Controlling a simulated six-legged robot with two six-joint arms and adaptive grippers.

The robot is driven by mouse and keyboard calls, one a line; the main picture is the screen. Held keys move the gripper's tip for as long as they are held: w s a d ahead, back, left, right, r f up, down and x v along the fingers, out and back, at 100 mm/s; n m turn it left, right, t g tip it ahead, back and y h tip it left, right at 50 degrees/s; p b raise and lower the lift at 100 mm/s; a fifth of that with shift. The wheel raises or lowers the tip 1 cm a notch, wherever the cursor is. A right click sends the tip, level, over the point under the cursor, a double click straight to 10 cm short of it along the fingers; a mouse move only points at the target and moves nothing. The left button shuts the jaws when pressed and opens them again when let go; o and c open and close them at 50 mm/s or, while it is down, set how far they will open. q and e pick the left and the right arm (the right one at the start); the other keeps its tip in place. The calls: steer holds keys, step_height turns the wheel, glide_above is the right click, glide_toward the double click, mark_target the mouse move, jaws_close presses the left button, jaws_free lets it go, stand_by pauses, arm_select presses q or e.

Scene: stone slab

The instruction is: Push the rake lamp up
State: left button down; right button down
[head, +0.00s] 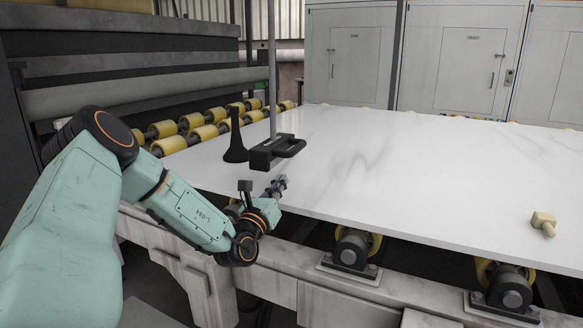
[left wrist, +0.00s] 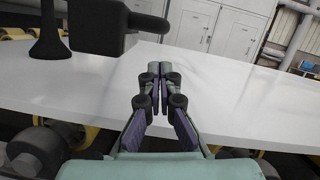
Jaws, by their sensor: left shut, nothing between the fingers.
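My right gripper is in neither view.
A black flared stand (head: 235,142) stands left of the block. The white stone slab (head: 400,165) lies on yellow rollers (head: 200,133). A small beige piece (head: 543,222) sits near its right front. Grey cabinets (head: 455,60) stand behind. Most of the slab top is clear.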

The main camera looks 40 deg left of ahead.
mark_target(276, 151)
arm_select(q)
steer(key=b+x, duration=0.1)
steer(key=x, duration=0.3)
steer(key=b+x, duration=0.2)
steer(key=x, duration=0.2)
steer(key=shift+w+a+f+b, duration=0.1)
steer(key=shift+w+f+b, duration=0.05)
steer(key=shift+w+b, duration=0.2)
steer(key=shift+w+a+r, duration=0.15)
steer(key=shift+w+r, duration=0.15)
steer(key=shift+w, duration=0.25)
steer(key=shift+a+r, duration=0.1)
steer(key=shift+a, duration=0.05)
